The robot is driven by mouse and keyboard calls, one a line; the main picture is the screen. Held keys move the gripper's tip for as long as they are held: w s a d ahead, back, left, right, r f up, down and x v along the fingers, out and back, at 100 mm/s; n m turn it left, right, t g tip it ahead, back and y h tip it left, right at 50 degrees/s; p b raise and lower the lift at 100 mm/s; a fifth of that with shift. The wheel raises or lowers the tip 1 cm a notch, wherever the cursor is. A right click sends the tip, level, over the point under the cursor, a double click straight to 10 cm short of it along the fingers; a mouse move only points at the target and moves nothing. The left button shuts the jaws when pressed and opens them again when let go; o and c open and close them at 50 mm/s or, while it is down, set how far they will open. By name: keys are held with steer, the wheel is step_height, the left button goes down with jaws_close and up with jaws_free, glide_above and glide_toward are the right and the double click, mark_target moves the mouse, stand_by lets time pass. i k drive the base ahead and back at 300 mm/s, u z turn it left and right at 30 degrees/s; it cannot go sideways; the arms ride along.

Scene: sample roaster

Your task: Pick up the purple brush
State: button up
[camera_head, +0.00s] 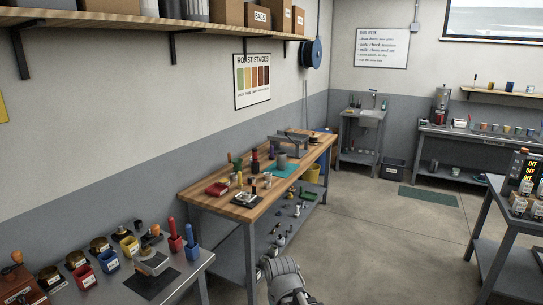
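I cannot clearly make out the purple brush. Several small tools and bottles, too small to tell apart, stand on the wooden workbench (226,200) in the middle of the view. Grey rounded parts of my own arm show at the bottom centre, in front of the bench and apart from it. The fingers of my gripper do not show.
A grey metal table (198,266) with red and blue cups is at the lower left. Another metal table (492,232) stands at the right edge. A sink (368,115) and a counter (470,136) line the back. The floor (390,240) between is clear.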

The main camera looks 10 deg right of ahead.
mark_target(272, 157)
steer(key=z, duration=1.7)
steer(key=i, duration=2.85)
steer(key=u, duration=0.05)
